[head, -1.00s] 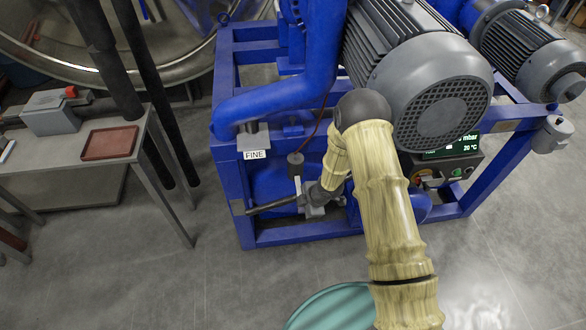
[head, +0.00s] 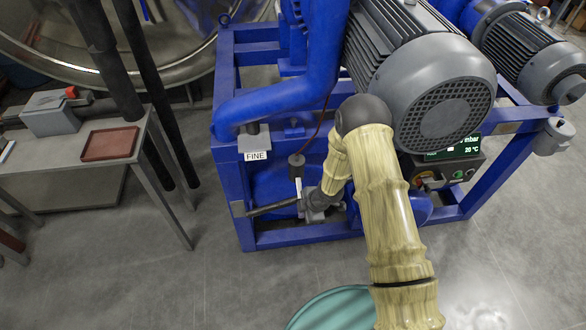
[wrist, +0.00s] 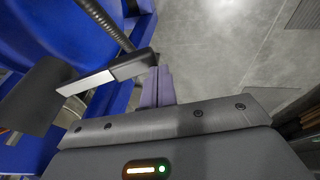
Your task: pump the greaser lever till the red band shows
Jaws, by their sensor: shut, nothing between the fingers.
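The greaser is a dark cylinder (head: 296,160) with a pale strip below it, at the front of the blue frame under the FINE label. A dark lever (head: 272,208) sticks out to the left beneath it. In the wrist view the cylinder (wrist: 35,95), the pale strip (wrist: 85,82) and a ribbed dark bar (wrist: 105,25), which looks like the lever, show close up. My gripper (wrist: 162,84) is shut and empty, its fingertips beside the dark block at the bar's near end; I cannot tell whether they touch. I see no red on the greaser. My wrist partly hides it in the head view.
The blue pump frame (head: 300,239) and a grey motor (head: 440,110) stand close around my arm. A grey table (head: 60,152) with a red-brown tray (head: 109,143) is at left. A teal round object (head: 330,308) is on the floor in front. Open floor lies between.

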